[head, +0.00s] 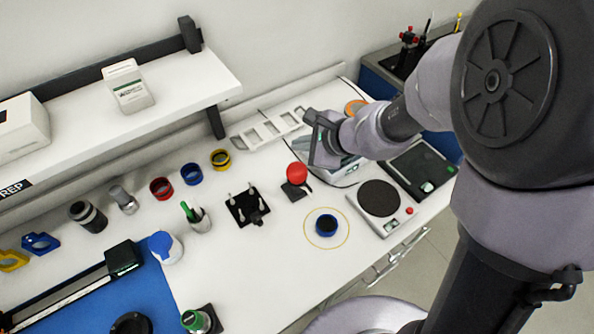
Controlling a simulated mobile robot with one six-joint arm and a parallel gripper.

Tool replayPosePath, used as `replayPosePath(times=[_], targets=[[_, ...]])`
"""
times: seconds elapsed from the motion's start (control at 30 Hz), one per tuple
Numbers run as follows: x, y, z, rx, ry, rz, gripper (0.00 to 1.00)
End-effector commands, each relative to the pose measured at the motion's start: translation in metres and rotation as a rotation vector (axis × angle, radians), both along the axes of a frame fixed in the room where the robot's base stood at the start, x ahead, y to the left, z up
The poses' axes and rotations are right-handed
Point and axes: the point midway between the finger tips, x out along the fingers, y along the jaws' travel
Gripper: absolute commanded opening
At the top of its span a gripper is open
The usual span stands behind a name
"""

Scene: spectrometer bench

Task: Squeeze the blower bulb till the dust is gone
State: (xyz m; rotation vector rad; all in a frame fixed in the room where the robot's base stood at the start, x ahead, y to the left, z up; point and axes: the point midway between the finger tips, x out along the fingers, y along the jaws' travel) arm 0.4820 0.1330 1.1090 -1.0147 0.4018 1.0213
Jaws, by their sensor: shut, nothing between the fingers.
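A red ball-shaped bulb (297,173), which looks like the blower bulb, sits on a small dark base (295,190) near the middle of the white bench. My gripper (320,152) is shut and empty, up and to the right of the bulb in the picture. A narrow gap shows between them; the height difference is hard to tell. A blue-rimmed round piece with a dark centre (327,221) lies inside a thin yellow circle in front of the bulb. I cannot make out any dust at this size.
A balance with a dark round pan (379,198) stands right of the yellow circle. A black plate with white posts (246,206) is left of the bulb. A white instrument (345,172) lies behind my gripper. Bare bench lies front left of the circle.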

Motion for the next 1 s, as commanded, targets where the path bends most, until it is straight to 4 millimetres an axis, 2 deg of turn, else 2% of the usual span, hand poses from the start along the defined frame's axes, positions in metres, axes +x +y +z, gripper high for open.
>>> replayPosePath(times=[0.03,0.1,0.33,1.0], targets=[[0.000,0.000,-0.014,0.000,0.001,0.000,0.00],[0.000,0.000,-0.025,0.000,0.001,0.001,0.00],[0.000,0.000,-0.053,-0.001,-0.001,0.001,0.00],[0.000,0.000,-0.053,0.000,0.000,0.000,0.00]])
